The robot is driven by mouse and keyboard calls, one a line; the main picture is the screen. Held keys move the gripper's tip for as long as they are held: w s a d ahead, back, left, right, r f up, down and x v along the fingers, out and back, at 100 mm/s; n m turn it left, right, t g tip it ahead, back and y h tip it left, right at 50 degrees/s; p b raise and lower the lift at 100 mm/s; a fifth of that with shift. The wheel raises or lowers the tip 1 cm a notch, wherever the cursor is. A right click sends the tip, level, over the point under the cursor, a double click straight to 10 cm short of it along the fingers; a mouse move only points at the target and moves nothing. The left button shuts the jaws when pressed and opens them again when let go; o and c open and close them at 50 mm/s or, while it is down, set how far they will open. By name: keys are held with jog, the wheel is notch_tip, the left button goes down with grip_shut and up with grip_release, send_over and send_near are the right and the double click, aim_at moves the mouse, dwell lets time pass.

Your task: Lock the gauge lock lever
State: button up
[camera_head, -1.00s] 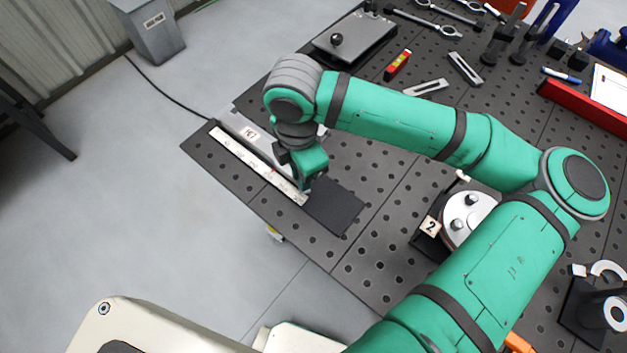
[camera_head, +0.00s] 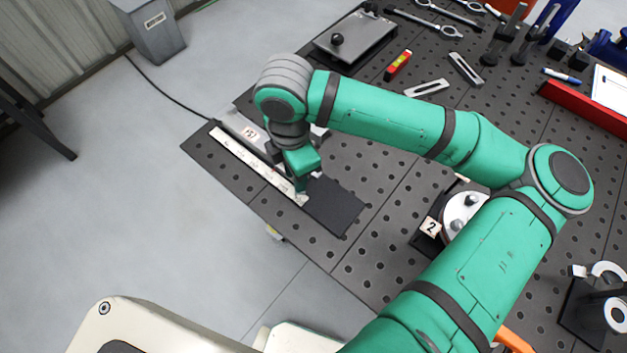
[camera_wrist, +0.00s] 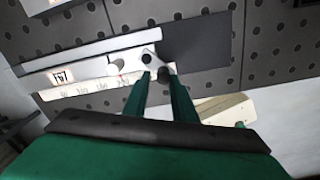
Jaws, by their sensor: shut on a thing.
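The gauge is a long rail with a white graduated scale (camera_head: 250,163) along the table's left edge. In the wrist view the scale (camera_wrist: 100,88) runs beside a pale bar that ends in a light block with dark round spots. My gripper (camera_head: 301,186) is down at the near end of the scale, beside a dark flat plate (camera_head: 335,204). In the wrist view my two green fingers (camera_wrist: 160,75) are close together at the end block, shut on a small part that looks like the lock lever (camera_wrist: 163,70). The fingers hide most of it, so its angle is unclear.
A white round post (camera_wrist: 115,68) stands on the gauge near the fingers. A round fixture marked 2 (camera_head: 462,212) is on the table below my arm. A spirit level (camera_head: 398,65) and slotted bars lie farther back.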

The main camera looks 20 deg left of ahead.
jog(key=shift+o, duration=0.2)
jog(key=shift+w+a, duration=0.15)
jog(key=shift+a, duration=0.05)
jog(key=shift+o, duration=0.5)
jog(key=shift+a, duration=0.25)
jog(key=shift+c, duration=1.5)
jog(key=shift+a, duration=0.3)
jog(key=o, duration=1)
jog(key=shift+r, duration=0.2)
